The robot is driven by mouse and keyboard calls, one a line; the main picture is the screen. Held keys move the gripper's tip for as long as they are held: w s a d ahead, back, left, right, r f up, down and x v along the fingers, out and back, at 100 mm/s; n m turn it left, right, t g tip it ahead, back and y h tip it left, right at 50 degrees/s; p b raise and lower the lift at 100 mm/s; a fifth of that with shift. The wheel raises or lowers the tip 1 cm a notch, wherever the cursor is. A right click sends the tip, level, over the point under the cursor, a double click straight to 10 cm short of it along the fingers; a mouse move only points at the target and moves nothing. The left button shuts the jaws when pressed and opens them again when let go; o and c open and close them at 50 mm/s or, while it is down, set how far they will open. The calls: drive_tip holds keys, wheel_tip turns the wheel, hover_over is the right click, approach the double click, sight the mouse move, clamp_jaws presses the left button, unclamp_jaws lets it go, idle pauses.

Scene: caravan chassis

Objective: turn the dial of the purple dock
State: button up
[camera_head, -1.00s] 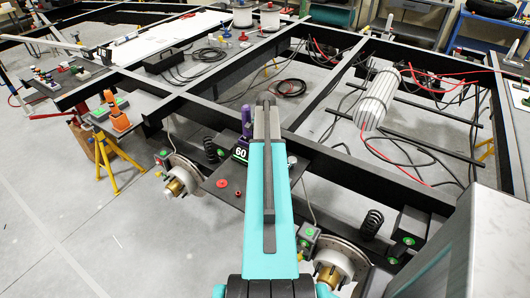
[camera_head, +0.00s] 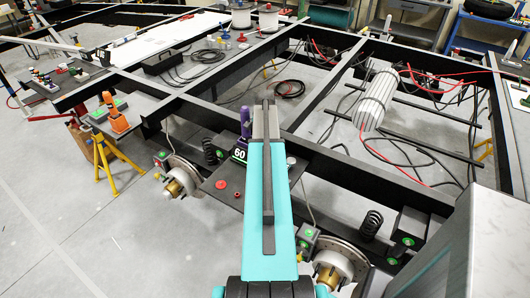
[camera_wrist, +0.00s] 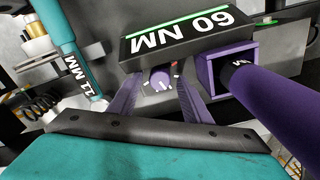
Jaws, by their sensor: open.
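The purple dock's dark block with a white "60 NM" label (camera_wrist: 180,32) fills the top of the wrist view. Its small purple dial (camera_wrist: 160,78) with white marks sits below the label. My gripper (camera_wrist: 159,84) is open, one finger on each side of the dial; I cannot tell whether they touch it. A purple tool (camera_wrist: 262,90) stands in a square purple holder (camera_wrist: 208,72) to the right. In the head view the "60" label (camera_head: 239,155) and the purple tool (camera_head: 246,121) show left of my arm, which hides the dial and fingers.
A teal tool marked "11 MM" (camera_wrist: 70,55) stands close left of my gripper in the wrist view. A red knob (camera_head: 222,184) sits on the dark plate in the head view. Black chassis beams (camera_head: 210,113) surround the dock. Open floor lies to the left.

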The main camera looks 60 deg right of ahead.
wheel_tip(320, 180, up, 13)
drive_tip(key=b, duration=0.2)
idle(0.6)
drive_tip(key=shift+r, duration=0.1)
idle(0.4)
